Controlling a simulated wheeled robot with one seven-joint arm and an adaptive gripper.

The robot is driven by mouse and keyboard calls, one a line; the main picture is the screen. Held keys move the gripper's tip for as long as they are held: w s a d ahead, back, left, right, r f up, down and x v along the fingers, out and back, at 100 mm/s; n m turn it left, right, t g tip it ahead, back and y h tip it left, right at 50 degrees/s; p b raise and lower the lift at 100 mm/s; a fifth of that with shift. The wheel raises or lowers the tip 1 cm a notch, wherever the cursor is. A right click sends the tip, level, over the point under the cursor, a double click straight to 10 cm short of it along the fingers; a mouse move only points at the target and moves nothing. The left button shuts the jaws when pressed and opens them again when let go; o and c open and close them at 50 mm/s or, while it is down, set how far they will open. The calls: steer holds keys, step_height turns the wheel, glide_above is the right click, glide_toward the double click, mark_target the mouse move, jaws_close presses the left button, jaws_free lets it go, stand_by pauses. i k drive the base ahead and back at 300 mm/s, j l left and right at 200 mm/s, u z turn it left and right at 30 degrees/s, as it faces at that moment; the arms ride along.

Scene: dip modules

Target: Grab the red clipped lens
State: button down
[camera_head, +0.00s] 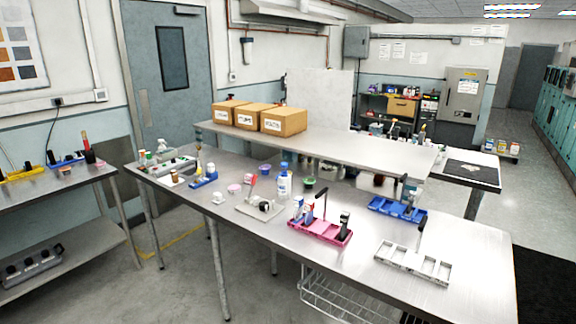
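I cannot make out a red clipped lens for certain at this size. A small upright red item (252,181) stands near a flat grey tray (246,209) on the steel table. A pink-red tray (318,231) on the same table holds several small upright items, some white and blue, one dark. Another red upright item (84,139) stands on the left table. My gripper is not in view.
The steel table (460,262) carries a blue tray (381,206), an empty-looking white tray (413,263), a bottle (284,184) and small cups. Three cardboard boxes (284,122) sit on the raised shelf (380,148). The table's front right corner is clear.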

mark_target(308, 206)
steer(key=i+j, duration=0.2)
steer(key=j, duration=0.15)
steer(key=i+j, duration=0.25)
steer(key=j, duration=0.15)
steer(key=i+j, duration=0.2)
steer(key=j, duration=0.15)
steer(key=i+j+z, duration=0.1)
steer(key=j, duration=0.25)
steer(key=i+j, duration=0.55)
steer(key=j, duration=0.2)
steer(key=i+j, duration=0.2)
steer(key=j, duration=0.2)
steer(key=z, duration=0.05)
